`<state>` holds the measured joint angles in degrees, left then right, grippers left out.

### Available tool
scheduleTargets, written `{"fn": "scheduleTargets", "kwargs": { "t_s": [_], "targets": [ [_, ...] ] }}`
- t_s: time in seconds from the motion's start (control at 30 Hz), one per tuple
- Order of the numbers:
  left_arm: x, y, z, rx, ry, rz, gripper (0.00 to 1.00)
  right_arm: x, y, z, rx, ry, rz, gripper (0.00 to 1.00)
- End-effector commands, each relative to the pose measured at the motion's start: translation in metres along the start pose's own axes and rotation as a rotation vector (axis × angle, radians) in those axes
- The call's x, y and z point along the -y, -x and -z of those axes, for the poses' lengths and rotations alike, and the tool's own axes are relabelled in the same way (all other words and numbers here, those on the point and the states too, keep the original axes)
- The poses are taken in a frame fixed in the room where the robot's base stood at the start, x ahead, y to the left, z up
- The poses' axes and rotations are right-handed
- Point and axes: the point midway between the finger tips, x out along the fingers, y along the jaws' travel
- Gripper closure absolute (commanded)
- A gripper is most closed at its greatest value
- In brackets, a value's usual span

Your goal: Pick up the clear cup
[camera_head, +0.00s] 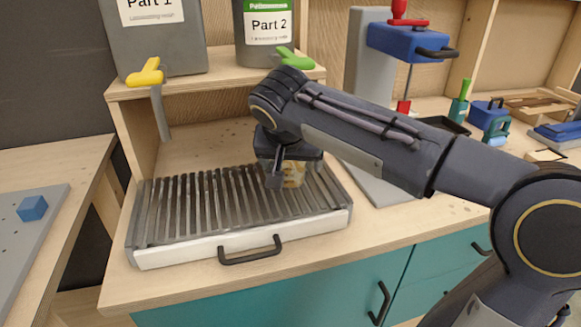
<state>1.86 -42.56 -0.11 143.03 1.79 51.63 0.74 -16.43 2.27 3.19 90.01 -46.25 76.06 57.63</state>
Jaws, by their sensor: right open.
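A small clear cup (293,176) with something yellowish-brown showing in it stands on the slatted grate at its right rear part. My right gripper (284,176) reaches down from my right arm and is at the cup, with a dark finger in front of its left side. The jaws are open, and the finger and palm hide much of the cup. I cannot tell whether a finger touches it. My left gripper is not in view.
The slatted grey grate (190,215) has a white front with a black handle (249,251). Behind it, a shelf holds two grey containers with a yellow tap (146,74) and a green tap (294,60). A blue-and-red press (408,43) stands at the back right.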

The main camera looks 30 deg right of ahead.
Motion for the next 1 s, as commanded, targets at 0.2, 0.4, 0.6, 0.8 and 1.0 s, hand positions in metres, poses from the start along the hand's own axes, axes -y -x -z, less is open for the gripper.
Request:
{"fn": "scheduleTargets", "kwargs": {
  "t_s": [0.2,0.4,0.6,0.8,1.0],
  "targets": [
    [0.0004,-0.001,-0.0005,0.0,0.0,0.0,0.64,-0.0003,-0.0071,0.0004,0.0,0.0,0.0,0.16],
    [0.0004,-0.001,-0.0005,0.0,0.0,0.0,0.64,-0.0002,-0.0068,0.0002,0.0,0.0,0.001,0.29],
    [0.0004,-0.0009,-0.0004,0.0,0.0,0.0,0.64,-0.0001,-0.0067,0.0002,0.0,0.0,0.001,0.55],
    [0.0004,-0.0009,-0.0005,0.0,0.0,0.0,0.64,-0.0002,-0.0065,0.0004,-0.001,0.0,0.001,0.55],
    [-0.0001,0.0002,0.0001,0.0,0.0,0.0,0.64,0.0002,-0.0009,-0.0003,-0.002,0.0,0.002,0.55]
  ]
}}
